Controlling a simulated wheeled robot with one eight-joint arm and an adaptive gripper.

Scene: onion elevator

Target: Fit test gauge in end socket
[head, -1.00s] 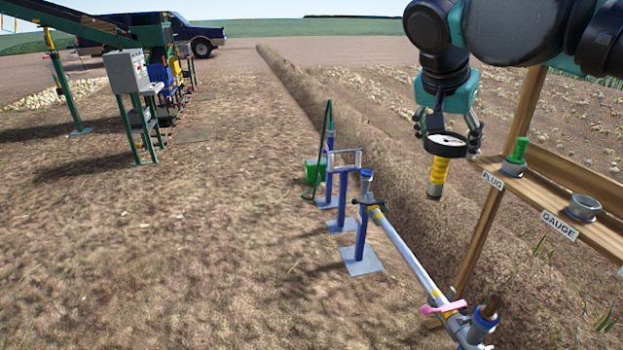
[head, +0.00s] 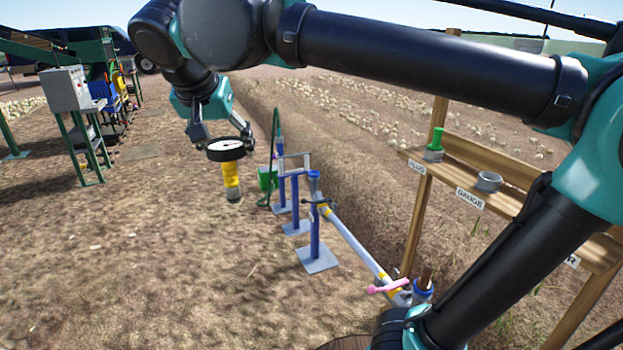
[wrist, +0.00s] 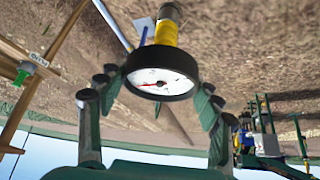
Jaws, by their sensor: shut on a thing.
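The test gauge (head: 228,165) has a round black body with a white dial and a yellow stem ending in a grey tip that points down. My gripper (head: 224,140) is shut on its black body and holds it in the air over bare soil. In the wrist view the gauge (wrist: 160,82) sits between the fingers of my gripper (wrist: 155,100), dial facing the camera. A pipe (head: 352,243) runs from a blue stand (head: 315,225) to a blue-collared fitting with a brown top (head: 424,287). I cannot tell which opening is the end socket.
A wooden shelf (head: 515,208) at right carries a green plug (head: 435,146) and an empty grey holder (head: 488,182) at the GAUGE label. A pink handle (head: 387,286) lies on the pipe. A grey control box (head: 66,88) stands at left. Soil left of the pipe is clear.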

